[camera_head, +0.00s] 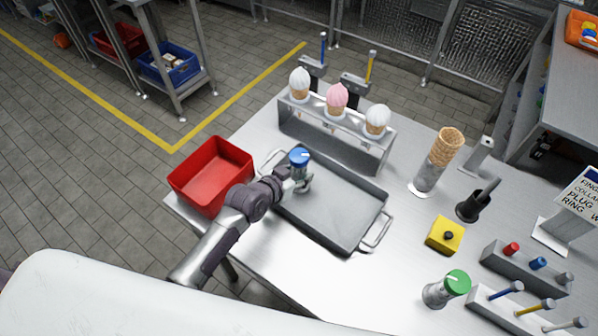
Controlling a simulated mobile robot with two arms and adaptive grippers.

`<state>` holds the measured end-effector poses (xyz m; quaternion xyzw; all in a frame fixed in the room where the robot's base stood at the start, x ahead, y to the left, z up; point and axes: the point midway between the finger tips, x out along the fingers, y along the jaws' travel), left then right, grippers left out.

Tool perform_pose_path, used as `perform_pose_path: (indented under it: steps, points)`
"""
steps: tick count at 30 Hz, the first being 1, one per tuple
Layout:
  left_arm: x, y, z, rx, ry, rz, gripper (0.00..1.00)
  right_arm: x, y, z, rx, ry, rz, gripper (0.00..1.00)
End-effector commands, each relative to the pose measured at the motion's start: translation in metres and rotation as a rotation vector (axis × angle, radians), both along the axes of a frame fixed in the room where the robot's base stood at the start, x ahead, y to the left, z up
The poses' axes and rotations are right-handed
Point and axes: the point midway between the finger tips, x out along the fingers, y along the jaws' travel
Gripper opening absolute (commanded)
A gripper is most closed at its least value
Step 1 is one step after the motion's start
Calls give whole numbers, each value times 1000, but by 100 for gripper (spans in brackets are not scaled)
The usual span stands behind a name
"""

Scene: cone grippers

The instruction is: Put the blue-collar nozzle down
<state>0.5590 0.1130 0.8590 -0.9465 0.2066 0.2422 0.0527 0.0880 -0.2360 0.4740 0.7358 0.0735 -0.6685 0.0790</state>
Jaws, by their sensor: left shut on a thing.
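The blue-collar nozzle (300,159) has a blue top and a grey metal body. My left gripper (300,181) is shut on its body, over the left end of the grey metal tray (335,212). The nozzle looks roughly upright. I cannot tell whether its base touches the tray. The gripper's fingers are small and partly hidden by the nozzle and wrist. My right gripper is not in view.
A red bin (212,172) stands left of the tray. Behind is a rack (338,139) with three ice cream cones. A cone stack (441,156), yellow box (445,235) and green-topped nozzle (446,289) stand to the right. The tray's right part is bare.

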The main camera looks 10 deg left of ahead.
Motion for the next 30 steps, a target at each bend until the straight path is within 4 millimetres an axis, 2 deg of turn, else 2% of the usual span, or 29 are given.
perform_pose_path:
  steps: [10,11,15,26,30]
  points:
    - [1,-1,-3,0,-3,0,0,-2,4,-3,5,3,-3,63]
    - [0,-1,-3,0,-1,0,47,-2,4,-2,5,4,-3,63]
    - [0,0,-3,0,-1,0,69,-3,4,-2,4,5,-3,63]
    - [0,-1,2,0,-1,0,69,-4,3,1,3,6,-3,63]
    - [-15,6,8,1,-1,-2,69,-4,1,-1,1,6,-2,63]
